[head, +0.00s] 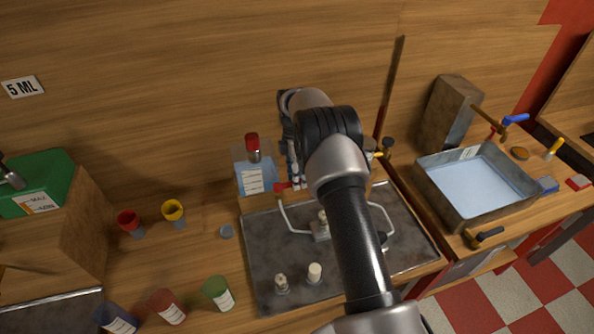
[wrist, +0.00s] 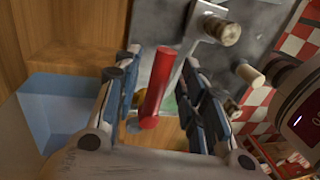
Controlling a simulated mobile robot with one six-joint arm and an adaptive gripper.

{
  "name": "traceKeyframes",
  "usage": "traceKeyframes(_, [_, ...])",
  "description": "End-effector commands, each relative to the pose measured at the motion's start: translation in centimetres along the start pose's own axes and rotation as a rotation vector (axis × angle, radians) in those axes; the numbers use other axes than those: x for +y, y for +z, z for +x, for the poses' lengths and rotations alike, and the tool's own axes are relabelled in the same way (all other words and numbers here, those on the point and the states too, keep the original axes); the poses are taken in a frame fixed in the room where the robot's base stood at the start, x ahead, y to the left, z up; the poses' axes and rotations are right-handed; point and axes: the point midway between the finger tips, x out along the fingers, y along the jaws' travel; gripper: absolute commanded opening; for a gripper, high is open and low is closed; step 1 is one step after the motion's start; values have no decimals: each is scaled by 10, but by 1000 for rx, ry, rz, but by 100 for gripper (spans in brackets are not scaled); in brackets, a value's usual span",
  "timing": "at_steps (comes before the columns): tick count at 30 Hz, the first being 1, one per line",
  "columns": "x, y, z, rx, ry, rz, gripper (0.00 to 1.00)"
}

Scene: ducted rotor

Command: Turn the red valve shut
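The red valve's handle (wrist: 158,85) is a red bar in the wrist view, lying between the two fingers of my gripper (wrist: 160,62). The fingers stand apart, with gaps visible beside the bar, so the gripper looks open around it. In the head view a red handle end (head: 282,187) shows just left of my gripper (head: 292,172), on the pipework at the back of the metal tray. My arm hides the rest of the valve there, so I cannot tell its exact angle.
A clear container of blue liquid with a red cap (head: 252,146) stands close left of the gripper. White pipes and pegs rise from the grey metal tray (head: 262,240). A water-filled basin (head: 428,190) is at right.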

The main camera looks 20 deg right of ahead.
Motion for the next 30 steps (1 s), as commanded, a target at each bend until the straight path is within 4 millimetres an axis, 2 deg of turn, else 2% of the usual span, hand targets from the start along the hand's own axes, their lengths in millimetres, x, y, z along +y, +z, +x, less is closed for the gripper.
traceKeyframes(5, [1,0,-23,-1,5,0,38])
traceKeyframes(16, [1,0,-100,0,6,0,38])
traceKeyframes(22, [1,0,-116,0,4,-1,38])
traceKeyframes(30, [0,0,-120,0,1,-1,38])
